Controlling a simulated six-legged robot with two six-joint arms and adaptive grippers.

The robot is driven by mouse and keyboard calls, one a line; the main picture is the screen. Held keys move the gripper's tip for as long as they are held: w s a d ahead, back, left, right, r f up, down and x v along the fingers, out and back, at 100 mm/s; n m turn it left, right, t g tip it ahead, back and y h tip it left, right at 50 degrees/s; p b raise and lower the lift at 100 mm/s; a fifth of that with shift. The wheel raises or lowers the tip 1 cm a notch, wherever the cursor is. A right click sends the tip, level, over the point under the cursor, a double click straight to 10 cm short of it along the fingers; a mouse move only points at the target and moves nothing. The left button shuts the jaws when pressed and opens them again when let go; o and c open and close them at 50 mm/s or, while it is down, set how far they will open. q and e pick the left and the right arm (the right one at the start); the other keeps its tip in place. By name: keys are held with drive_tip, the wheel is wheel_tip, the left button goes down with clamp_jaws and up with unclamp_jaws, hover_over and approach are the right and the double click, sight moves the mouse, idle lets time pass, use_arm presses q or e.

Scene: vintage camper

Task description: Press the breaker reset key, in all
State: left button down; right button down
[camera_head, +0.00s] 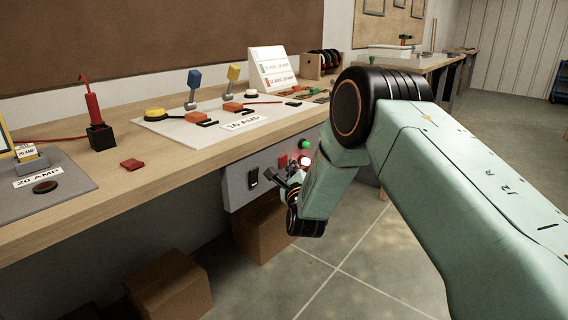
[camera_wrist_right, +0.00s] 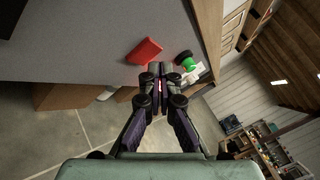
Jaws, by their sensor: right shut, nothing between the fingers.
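A grey control panel (camera_head: 238,189) is fixed under the front edge of the workbench. It carries a black rocker switch (camera_head: 253,178), a red key (camera_head: 283,161), a green button (camera_head: 305,144) and a red glow near my gripper. No readable label shows which is the breaker reset key. In the right wrist view the red key (camera_wrist_right: 145,51) lies left of my fingertips and the green button (camera_wrist_right: 184,59) just right of them. My right gripper (camera_wrist_right: 160,72) is shut and empty, close in front of the panel; contact cannot be told. My left gripper is out of view.
The wooden workbench (camera_head: 190,160) holds 10 AMP and 20 AMP boards with levers and buttons, and a loose red block (camera_head: 132,164). Cardboard boxes (camera_head: 262,228) stand beneath. The tiled floor to the right is clear.

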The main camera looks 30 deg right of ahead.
drive_tip(key=shift+w+a, duration=0.1)
drive_tip(key=shift+w, duration=0.15)
drive_tip(key=shift+w+a+b, duration=0.15)
drive_tip(key=shift+w+b, duration=0.15)
drive_tip(key=shift+b, duration=0.15)
idle(0.5)
idle(0.4)
drive_tip(key=shift+s+d+p, duration=0.3)
drive_tip(key=shift+s, duration=0.45)
drive_tip(key=s, duration=0.1)
drive_tip(key=s+d+p, duration=0.1)
drive_tip(key=s, duration=0.1)
drive_tip(key=s+d+p, duration=0.1)
drive_tip(key=shift+s, duration=0.3)
idle(0.7)
